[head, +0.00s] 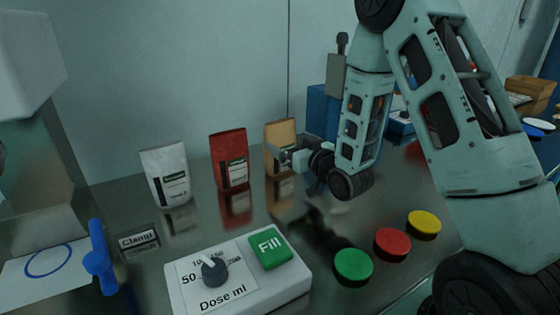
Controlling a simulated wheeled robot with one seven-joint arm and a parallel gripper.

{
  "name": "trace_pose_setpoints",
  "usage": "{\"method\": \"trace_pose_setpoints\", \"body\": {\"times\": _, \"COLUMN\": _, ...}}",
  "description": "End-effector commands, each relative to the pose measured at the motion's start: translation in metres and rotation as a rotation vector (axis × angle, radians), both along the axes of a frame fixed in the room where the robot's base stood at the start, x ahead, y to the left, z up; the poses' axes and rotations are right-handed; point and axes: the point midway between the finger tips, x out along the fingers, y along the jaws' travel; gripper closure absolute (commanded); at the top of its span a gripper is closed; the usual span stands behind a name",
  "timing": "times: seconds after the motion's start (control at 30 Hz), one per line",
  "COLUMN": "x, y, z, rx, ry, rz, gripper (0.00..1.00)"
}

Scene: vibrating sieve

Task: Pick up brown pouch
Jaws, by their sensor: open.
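The brown pouch (278,136) stands upright on the metal table near the back wall, right of the red pouch. It is tan with a dark label, and its right and lower parts are partly hidden by my gripper. My gripper (284,156) is open and points left, level with the front right of the brown pouch. I cannot tell whether the fingers touch the pouch or stand around it.
A red pouch (229,160) and a white pouch (166,174) stand to the left. A dosing box (240,278) with a knob and green Fill button is in front. Green (353,266), red (392,244) and yellow (424,224) round pieces lie at the right. A blue clamp handle (100,260) is left.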

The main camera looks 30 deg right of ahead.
Motion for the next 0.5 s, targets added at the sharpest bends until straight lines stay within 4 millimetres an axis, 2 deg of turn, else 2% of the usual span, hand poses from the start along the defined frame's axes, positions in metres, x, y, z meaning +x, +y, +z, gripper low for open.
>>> {"method": "trace_pose_setpoints", "body": {"times": 0.2, "x": 0.015, "y": 0.001, "z": 0.002, "rx": 0.0, "ry": -0.001, "rz": 0.0, "gripper": 0.0}}
{"method": "trace_pose_setpoints", "body": {"times": 0.5, "x": 0.055, "y": 0.003, "z": 0.003, "rx": 0.0, "ry": 0.0, "rz": 0.001, "gripper": 0.0}}
